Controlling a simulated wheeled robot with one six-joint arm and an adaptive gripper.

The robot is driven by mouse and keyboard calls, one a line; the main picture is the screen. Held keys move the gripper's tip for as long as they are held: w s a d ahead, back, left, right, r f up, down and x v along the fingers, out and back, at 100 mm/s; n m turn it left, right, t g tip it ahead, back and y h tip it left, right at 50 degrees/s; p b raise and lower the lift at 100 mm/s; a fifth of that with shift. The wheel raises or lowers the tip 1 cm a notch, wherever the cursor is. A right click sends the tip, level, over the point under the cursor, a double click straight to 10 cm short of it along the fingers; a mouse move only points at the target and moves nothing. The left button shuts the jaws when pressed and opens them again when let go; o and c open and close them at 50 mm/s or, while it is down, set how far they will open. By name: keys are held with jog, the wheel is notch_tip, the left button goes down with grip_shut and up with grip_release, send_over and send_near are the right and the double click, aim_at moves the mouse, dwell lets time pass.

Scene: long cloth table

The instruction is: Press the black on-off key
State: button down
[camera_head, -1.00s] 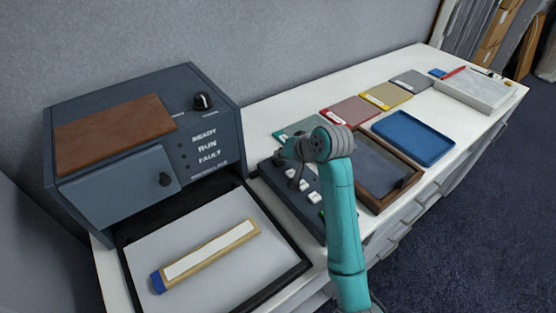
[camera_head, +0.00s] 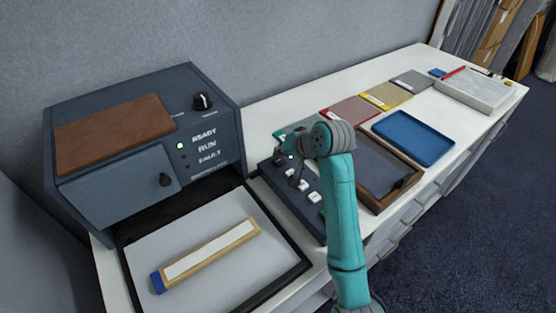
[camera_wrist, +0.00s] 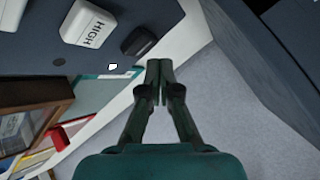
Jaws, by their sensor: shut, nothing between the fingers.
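The black on-off key (camera_wrist: 138,41) shows in the wrist view on a dark control panel (camera_head: 290,200), beside a white key marked HIGH (camera_wrist: 88,24). A small lamp (camera_wrist: 113,67) near the black key glows white. My gripper (camera_wrist: 159,66) is shut and empty, its fingertips just below and right of the black key in the wrist view, apart from it in the picture. I cannot tell their height over the panel. In the head view my arm's end hangs over the panel's far end and hides part of it.
A blue-grey machine (camera_head: 120,150) with a green light at READY stands left of the panel. A grey tray (camera_head: 205,265) holding a long wooden piece (camera_head: 208,255) lies in front of it. A brown-framed tray (camera_head: 375,205) and a blue tray (camera_head: 412,138) lie to the right.

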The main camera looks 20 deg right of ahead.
aim_at(281, 161)
jog(key=shift+r, duration=3)
